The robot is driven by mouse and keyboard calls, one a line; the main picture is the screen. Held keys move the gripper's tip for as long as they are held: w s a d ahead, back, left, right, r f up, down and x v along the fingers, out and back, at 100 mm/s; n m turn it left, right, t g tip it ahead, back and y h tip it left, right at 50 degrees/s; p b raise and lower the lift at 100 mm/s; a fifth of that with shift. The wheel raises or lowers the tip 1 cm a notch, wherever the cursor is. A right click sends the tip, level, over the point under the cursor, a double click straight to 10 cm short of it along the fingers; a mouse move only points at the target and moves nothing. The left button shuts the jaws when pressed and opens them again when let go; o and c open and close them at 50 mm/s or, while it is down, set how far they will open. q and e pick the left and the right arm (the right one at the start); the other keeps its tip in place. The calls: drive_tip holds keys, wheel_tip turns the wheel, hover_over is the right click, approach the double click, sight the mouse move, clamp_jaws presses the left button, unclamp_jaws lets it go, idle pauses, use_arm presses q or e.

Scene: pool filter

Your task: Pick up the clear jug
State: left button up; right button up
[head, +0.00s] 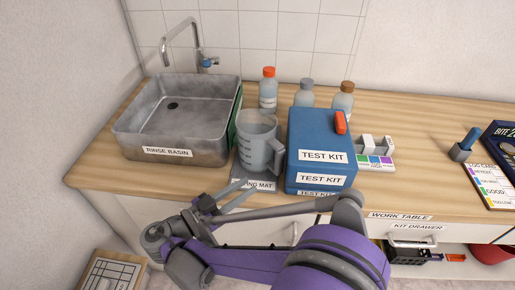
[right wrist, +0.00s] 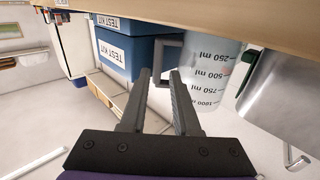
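The clear jug (head: 257,142) stands upright on a grey mat (head: 262,184) between the basin and the blue test kit. Its handle faces right, toward the test kit. In the right wrist view the jug (right wrist: 213,82) appears upside down with its millilitre marks showing, and its handle (right wrist: 162,58) lies just beyond my fingertips. My right gripper (head: 248,187) is open and empty, in front of the jug near the counter's front edge. Its two fingers (right wrist: 160,73) show a gap between them and look apart from the handle. My left gripper is not in view.
The rinse basin (head: 180,154) stands close left of the jug, and the blue test kit (head: 321,133) close right. Several bottles (head: 268,90) stand behind. The work table (head: 430,185) has clear surface farther right.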

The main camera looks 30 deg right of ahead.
sight(276, 169)
drive_tip(key=x, duration=0.9)
drive_tip(key=shift+s+d, duration=0.15)
drive_tip(key=shift+d, duration=0.15)
drive_tip(key=shift+c, duration=0.3)
clamp_jaws()
idle(0.8)
